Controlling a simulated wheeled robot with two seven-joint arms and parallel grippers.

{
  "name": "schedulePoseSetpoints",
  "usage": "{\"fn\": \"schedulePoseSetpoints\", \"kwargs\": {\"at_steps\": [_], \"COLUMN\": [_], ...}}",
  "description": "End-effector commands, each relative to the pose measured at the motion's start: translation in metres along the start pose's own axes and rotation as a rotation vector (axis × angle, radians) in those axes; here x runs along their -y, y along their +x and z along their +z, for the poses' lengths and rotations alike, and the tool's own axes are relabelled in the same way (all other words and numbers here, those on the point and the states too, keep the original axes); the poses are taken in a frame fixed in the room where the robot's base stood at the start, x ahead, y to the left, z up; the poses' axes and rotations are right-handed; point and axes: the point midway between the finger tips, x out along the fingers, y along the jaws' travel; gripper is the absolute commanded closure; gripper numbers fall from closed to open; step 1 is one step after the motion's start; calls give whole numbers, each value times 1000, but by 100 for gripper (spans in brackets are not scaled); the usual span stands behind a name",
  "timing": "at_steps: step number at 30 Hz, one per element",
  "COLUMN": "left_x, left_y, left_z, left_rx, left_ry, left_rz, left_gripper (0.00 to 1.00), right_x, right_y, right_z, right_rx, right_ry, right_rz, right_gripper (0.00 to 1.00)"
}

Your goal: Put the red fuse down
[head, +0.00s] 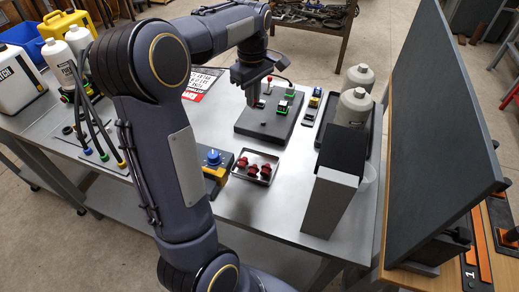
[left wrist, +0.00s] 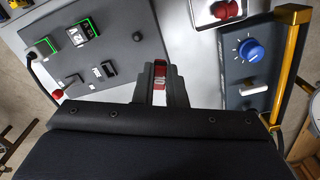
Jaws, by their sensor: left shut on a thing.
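My left gripper (head: 253,100) is over the back left part of the dark panel (head: 252,131) on the grey workbench. In the left wrist view the gripper (left wrist: 160,90) points at the panel's edge (left wrist: 115,20), its fingers shut on the red fuse (left wrist: 160,72), which shows as a narrow red piece with a pale part. In the head view the fingers hide the fuse. I cannot tell whether the fuse touches the panel. My right gripper is in neither view.
A small tray (head: 238,176) of dark red parts stands in front of the panel, beside a box with a blue knob (head: 214,157). Green-lit modules (head: 282,107) stand on the panel. White bottles (head: 354,105) and a grey bin (head: 328,205) stand at right.

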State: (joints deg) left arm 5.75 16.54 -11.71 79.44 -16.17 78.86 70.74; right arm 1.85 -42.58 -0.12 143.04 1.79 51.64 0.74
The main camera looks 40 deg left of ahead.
Motion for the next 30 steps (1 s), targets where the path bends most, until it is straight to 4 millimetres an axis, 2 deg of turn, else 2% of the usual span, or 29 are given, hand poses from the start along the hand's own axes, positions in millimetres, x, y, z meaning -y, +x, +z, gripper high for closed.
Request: {"fn": "schedulePoseSetpoints", "kwargs": {"at_steps": [1, 5, 6, 12, 19, 25, 30], "left_x": [9, 28, 33, 48, 56, 56, 56], "left_y": [5, 19, 29, 62, 79, 106, 110], "left_z": [12, 37, 43, 64, 74, 74, 74], "left_rx": [2, 1, 2, 1, 1, 0, 0], "left_ry": [5, 5, 4, 4, 3, 1, 1], "left_rz": [0, 0, -4, -1, -1, -3, 0], "left_gripper": [100, 100, 100, 100, 100, 100, 100], "right_x": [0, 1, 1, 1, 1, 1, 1], "right_y": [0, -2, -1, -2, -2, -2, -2], "right_z": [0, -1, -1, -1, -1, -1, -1], "right_rx": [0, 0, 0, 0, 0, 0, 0], "right_ry": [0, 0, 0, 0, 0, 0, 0], "right_rz": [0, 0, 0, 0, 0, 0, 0], "right_gripper": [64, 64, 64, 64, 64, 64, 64]}}
